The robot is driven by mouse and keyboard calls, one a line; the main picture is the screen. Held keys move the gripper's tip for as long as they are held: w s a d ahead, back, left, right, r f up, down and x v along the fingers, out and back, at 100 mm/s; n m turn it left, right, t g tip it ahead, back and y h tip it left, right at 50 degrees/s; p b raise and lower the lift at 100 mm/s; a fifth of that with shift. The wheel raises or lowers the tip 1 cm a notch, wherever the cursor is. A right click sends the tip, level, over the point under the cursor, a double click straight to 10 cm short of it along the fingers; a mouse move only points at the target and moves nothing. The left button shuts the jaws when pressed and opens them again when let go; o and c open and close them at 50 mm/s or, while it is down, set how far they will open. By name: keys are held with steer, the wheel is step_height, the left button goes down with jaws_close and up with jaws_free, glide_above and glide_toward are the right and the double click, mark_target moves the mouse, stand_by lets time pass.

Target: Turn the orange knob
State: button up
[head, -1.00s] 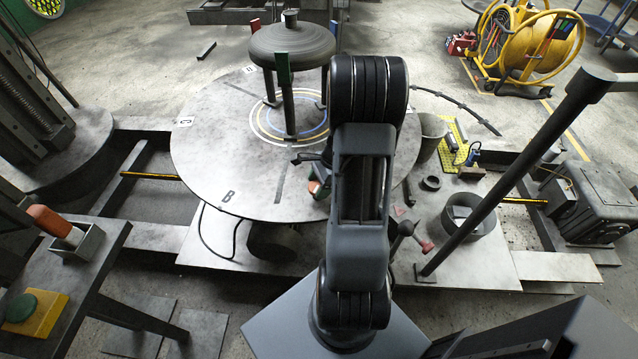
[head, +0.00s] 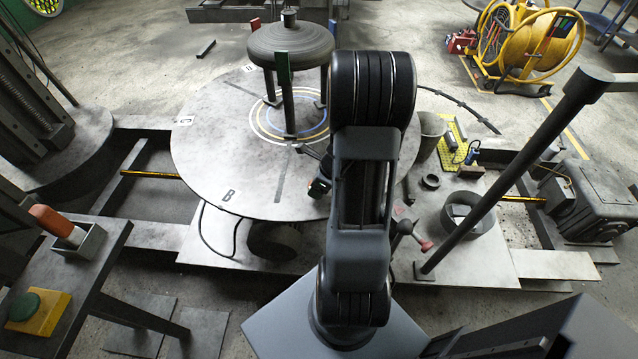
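An orange knob-like handle (head: 48,219) sticks up at a tilt from a small grey open box (head: 88,243) on the bench at the left. Only a small dark part of what seems to be my gripper (head: 319,187) shows left of the arm, over the round table's near side. Its fingers are not clear.
A large round grey table (head: 220,160) carries a domed dish (head: 291,42) on coloured supports. A yellow box with a green button (head: 38,310) lies on the left bench. A dark slanted post (head: 500,185) stands at the right, beside a grey ring (head: 468,212).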

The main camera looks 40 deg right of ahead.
stand_by(0.4)
steer(key=o, duration=0.9)
steer(key=shift+o, duration=0.2)
steer(key=shift+r, duration=0.15)
steer(key=p+v, duration=0.2)
steer(key=v, duration=1.1)
steer(key=shift+r+p, duration=0.3)
steer(key=shift+s, duration=0.15)
